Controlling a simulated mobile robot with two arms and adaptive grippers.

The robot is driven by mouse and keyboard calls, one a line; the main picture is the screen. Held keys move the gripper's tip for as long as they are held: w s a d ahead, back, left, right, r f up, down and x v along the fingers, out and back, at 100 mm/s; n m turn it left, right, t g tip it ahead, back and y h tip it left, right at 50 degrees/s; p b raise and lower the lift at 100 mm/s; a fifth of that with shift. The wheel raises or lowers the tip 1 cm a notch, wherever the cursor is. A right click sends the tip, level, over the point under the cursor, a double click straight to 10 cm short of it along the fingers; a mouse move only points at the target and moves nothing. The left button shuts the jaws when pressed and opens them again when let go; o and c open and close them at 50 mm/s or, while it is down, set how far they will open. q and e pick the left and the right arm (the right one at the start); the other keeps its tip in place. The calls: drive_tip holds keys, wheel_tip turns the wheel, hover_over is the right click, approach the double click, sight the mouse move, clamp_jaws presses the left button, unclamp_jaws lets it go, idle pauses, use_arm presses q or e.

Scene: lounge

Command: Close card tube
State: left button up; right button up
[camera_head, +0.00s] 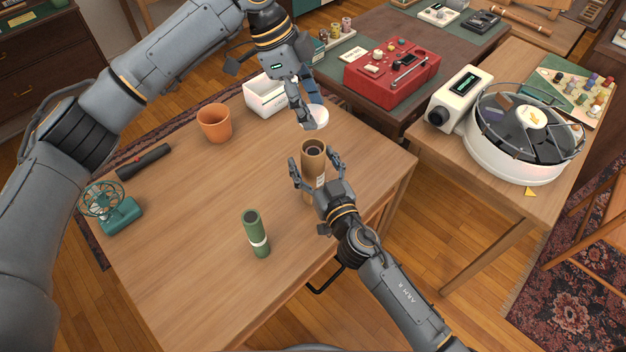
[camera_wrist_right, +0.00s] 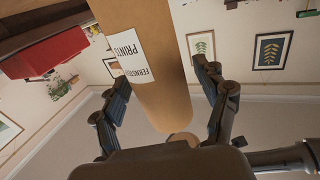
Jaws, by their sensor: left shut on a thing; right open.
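The brown card tube (camera_head: 313,158) stands upright near the table's right edge. Its top end faces up and looks open, with a dark inside. My right gripper (camera_head: 316,172) is open, with one finger on each side of the tube. In the right wrist view the tube (camera_wrist_right: 160,75), with a white printed label, runs between the spread fingers (camera_wrist_right: 165,95). My left gripper (camera_head: 313,121) is shut on a round white cap (camera_head: 321,114), behind and above the tube's top. The cap is partly hidden by the fingers.
A green cylinder with a white band (camera_head: 256,232) stands in front. An orange pot (camera_head: 214,124), a white box (camera_head: 264,97), a dark cylinder (camera_head: 143,161) and a teal fan (camera_head: 120,216) are also on the table (camera_head: 190,260). The middle left is clear.

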clamp_jaws()
use_arm(q)
drive_tip(key=shift+f, duration=2.5)
drive_tip(key=shift+f, duration=0.85)
drive_tip(key=shift+f, duration=0.65)
drive_tip(key=o, duration=0.8)
drive_tip(key=shift+o, duration=0.2)
